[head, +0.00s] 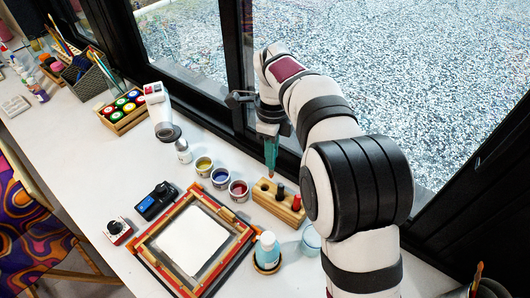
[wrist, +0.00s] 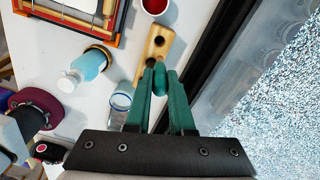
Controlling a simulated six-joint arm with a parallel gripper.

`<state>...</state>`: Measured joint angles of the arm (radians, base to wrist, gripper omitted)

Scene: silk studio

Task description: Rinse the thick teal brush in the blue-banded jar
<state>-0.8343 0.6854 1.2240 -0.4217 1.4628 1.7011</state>
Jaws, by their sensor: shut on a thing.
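My gripper (head: 271,150) is shut on the thick teal brush, upright above the table by the window, over the far end of the wooden brush block. The brush (wrist: 160,78) shows between my teal fingers in the wrist view. In the head view its brownish tip (head: 271,176) points down, clear of the block; finger and brush are hard to tell apart there. A clear bluish jar (head: 311,240) stands beyond the near end of the block, partly hidden by my arm. It also shows in the wrist view (wrist: 120,101), left of my fingers; its band is indistinct.
The wooden block (head: 265,199) holds a black and a red item. Paint pots in yellow, blue and red (head: 238,191) stand left of it. A light-blue bottle (head: 267,249) stands close left of the jar. A framed screen (head: 158,238) lies further left. The window frame (head: 240,140) borders the table.

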